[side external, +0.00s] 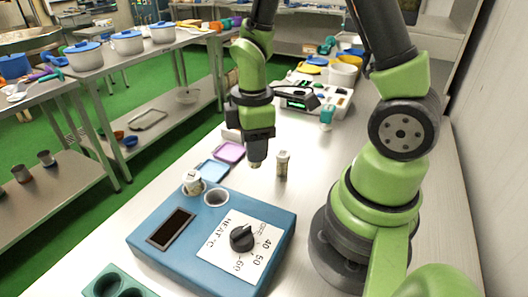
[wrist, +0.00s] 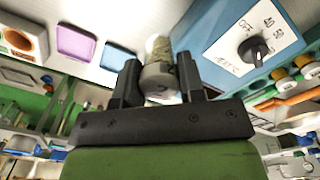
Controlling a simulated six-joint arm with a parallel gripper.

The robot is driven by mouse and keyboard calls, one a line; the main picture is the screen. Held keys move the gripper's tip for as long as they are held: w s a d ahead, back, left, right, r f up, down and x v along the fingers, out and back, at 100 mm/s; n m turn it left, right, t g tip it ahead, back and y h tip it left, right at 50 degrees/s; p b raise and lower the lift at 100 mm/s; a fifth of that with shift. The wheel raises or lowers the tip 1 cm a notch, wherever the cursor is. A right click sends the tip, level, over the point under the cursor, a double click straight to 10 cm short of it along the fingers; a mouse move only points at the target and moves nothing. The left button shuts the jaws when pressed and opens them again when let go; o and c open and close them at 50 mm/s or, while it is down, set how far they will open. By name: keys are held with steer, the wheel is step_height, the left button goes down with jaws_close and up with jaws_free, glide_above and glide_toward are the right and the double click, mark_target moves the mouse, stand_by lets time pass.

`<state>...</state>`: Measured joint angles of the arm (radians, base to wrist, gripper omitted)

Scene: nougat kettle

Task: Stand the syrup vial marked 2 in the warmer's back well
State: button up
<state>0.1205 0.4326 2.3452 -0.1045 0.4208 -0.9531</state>
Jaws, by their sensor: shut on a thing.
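My gripper (side external: 257,147) is shut on a syrup vial (wrist: 158,50) with pale yellow-green sides, gripped between both fingers; in the side view only its lower tip shows, above the table. The blue warmer (side external: 150,238) stands below and to the left. One of its wells holds a white-topped vial (side external: 192,182); the other well (side external: 216,197), to the right, looks empty. Another vial (side external: 282,163) stands upright on the table just right of my gripper. The warmer also shows in the wrist view (wrist: 206,50).
A light blue mat (side external: 212,170) and a lilac mat (side external: 230,152) lie behind the warmer. A green block with round holes (side external: 112,275) is at the front left. A device with a green display (side external: 298,104) and a teal-topped bottle (side external: 326,116) stand farther back.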

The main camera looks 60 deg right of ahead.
glide_toward(215, 188)
steer(key=s+a, duration=0.2)
steer(key=shift+w+f, duration=0.1)
steer(key=shift+f, duration=3.05)
steer(key=shift+f, duration=0.6)
steer(key=o, duration=0.6)
steer(key=shift+o, duration=0.2)
step_height(215, 188, up, 11)
